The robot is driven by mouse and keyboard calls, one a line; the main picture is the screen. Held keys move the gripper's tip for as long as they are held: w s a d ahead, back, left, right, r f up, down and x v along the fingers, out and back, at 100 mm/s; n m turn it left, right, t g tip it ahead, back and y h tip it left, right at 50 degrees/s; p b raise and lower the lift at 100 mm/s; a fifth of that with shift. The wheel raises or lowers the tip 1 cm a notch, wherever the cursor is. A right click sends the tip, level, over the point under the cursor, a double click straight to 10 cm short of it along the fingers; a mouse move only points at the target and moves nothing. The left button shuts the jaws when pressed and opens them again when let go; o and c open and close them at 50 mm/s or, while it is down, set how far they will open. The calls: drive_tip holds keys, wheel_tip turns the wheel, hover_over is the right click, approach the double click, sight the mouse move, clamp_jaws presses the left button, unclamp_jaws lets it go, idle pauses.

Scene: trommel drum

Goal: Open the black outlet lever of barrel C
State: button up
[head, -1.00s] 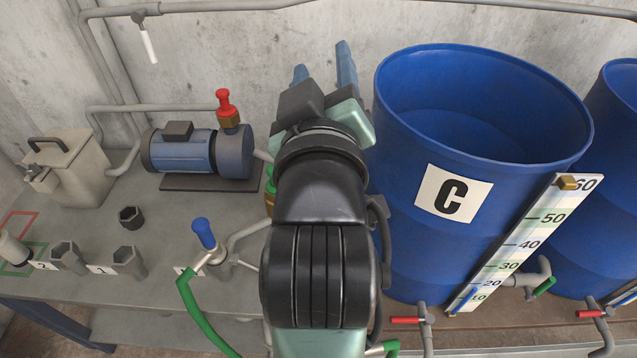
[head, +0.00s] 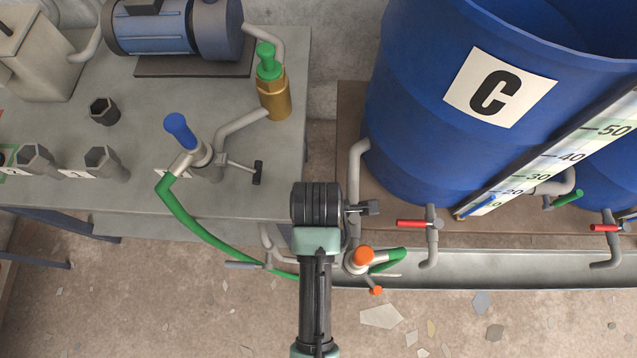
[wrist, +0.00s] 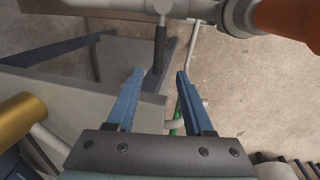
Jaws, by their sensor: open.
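Blue barrel C (head: 425,130) stands at the right in the head view, with a white "C" label. A grey outlet pipe (head: 358,160) leaves its lower left side and bends down. The black lever (head: 368,208) sits on this pipe, just right of my arm, which hides part of it. In the wrist view a dark lever (wrist: 160,46) hangs from a grey pipe. My gripper (wrist: 160,73) is open and empty, its blue fingertips either side of the lever's lower end in the picture. I cannot tell the depth between them. In the head view my arm hides the fingers.
An orange-capped fitting (head: 362,258) with a green hose is close below the outlet; its orange part (wrist: 285,20) fills the wrist view's upper right. A brass fitting (head: 274,98) stands on the grey bench (head: 80,195). Red-handled taps (head: 415,223) are to the right.

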drive_tip(key=f, duration=0.2)
drive_tip(key=w+f, duration=0.1)
drive_tip(key=f, duration=0.1)
drive_tip(key=f+b, duration=0.1)
drive_tip(key=f, duration=0.1)
drive_tip(key=shift+w+f, duration=0.25)
drive_tip(key=shift+f, duration=0.05)
clamp_jaws()
idle(1.1)
